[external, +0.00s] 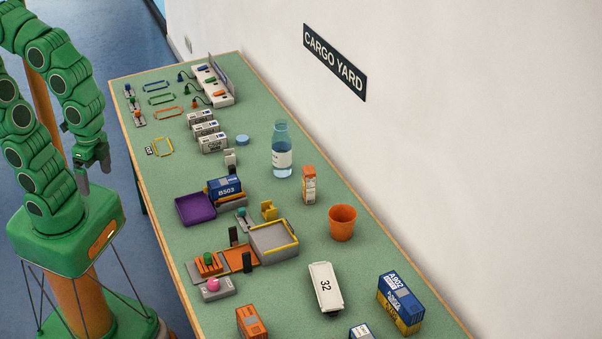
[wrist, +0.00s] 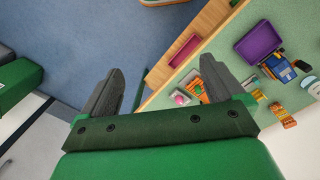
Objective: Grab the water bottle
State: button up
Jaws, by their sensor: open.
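The water bottle (external: 282,150) is clear blue with a white label. It stands upright on the green table toward the wall side, in the external view. My gripper (external: 94,178) hangs beside the table's left edge, well to the left of the bottle and apart from it. In the wrist view my gripper (wrist: 158,88) has its two dark fingers spread wide with nothing between them.
An orange-white carton (external: 309,185) and an orange cup (external: 342,223) stand to the bottle's right. A blue disc (external: 242,140) and grey-white containers (external: 213,143) lie to its left. A purple tray (external: 196,208) and a blue container (external: 224,187) are nearer. The wall rises behind.

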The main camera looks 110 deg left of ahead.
jog(key=w+n+t+h, duration=0.25)
jog(key=w+t, duration=0.25)
jog(key=w, duration=1.7)
jog(key=w+a+f+n+t+y, duration=0.3)
jog(key=w+a+n+t, duration=0.1)
jog(key=w+a, duration=0.85)
jog(key=w+a+f+n+y, duration=0.2)
jog(key=w+a+f, duration=0.15)
jog(key=a, duration=0.65)
jog(key=n+g+y, duration=0.6)
jog(key=n+y, duration=0.1)
jog(key=y, duration=0.1)
send_over(278, 158)
jog(key=d, duration=0.3)
jog(key=f, duration=1.3)
jog(key=shift+w+d+f, duration=0.2)
jog(key=shift+w, duration=0.05)
jog(key=a, duration=0.1)
jog(key=a+y, duration=0.1)
jog(key=y, duration=0.1)
jog(key=shift+s+a+r+n+g+y, duration=0.2)
jog(key=shift+a+r+n+g+y, duration=0.1)
jog(key=shift+a, duration=0.1)
jog(key=shift+a+r+y, duration=0.3)
jog(key=shift+a+y, duration=0.1)
jog(key=shift+y, duration=0.15)
jog(key=shift+f, duration=3.55)
jog(key=shift+x, duration=1)
jog(key=shift+a+f, duration=0.2)
jog(key=shift+a, duration=0.25)
